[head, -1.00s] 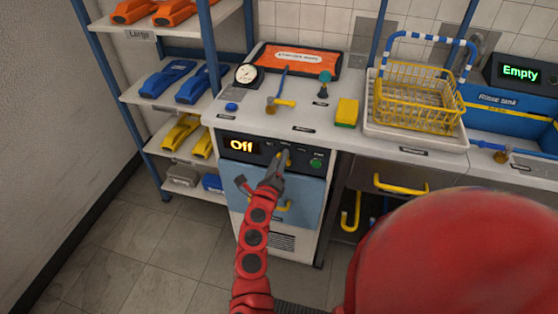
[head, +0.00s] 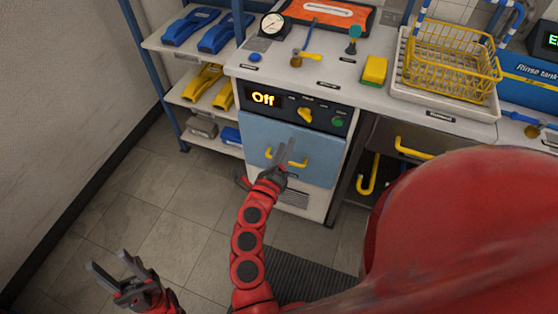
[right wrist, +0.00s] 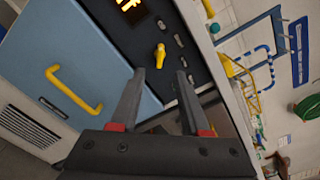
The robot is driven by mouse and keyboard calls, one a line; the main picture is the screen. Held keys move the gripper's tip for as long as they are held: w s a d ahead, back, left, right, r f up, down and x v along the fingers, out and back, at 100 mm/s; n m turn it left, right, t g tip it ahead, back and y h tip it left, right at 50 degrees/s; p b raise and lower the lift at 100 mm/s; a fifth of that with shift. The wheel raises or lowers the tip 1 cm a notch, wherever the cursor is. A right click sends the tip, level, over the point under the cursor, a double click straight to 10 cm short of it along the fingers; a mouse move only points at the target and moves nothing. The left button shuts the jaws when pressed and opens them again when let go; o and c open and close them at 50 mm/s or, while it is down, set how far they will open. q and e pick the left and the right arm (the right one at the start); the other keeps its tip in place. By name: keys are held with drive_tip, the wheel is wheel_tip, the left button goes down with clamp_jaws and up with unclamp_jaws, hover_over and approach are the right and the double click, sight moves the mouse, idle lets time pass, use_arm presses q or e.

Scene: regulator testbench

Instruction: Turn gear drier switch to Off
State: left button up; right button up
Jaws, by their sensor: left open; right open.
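My right gripper (head: 287,150) is open and empty, in front of the blue drier door and below the panel, clear of the knob. In the right wrist view its fingertips (right wrist: 160,75) stand apart, with the knob showing beyond and between them. My left gripper (head: 116,272) is open and empty, low at the left over the floor.
A green button (head: 338,122) is right of the knob. The blue door (head: 255,140) has a yellow handle (head: 299,163). The counter above holds a gauge (head: 272,24), a yellow sponge (head: 374,70) and a yellow basket (head: 455,55). A shelf rack (head: 180,55) stands left; the floor between is open.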

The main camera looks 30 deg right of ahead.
drive_tip(key=v, duration=0.4)
drive_tip(key=shift+s+a, duration=0.25)
